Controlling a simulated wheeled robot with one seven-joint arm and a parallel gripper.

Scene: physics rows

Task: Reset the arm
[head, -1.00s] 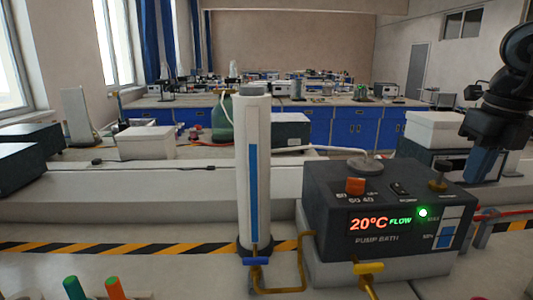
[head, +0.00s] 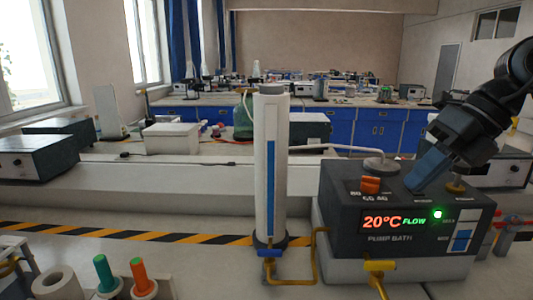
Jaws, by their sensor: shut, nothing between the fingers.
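My gripper (head: 418,179) is in the head view at the right, on the end of my dark arm, which reaches in from the upper right edge. Its blue fingers are shut and empty and point down and left. In the picture, the tips overlap the top of the dark pump bath (head: 346,222), between its orange knob (head: 370,186) and a brass-coloured knob (head: 456,187). I cannot tell whether they touch it. The bath's display reads 20°C FLOW, with a green light lit.
A tall white column (head: 270,120) with a blue strip stands left of the bath, with a blue-handled valve (head: 269,252) at its foot. Green (head: 104,273) and orange (head: 141,276) pegs stand front left. White boxes and dark instruments line the bench behind.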

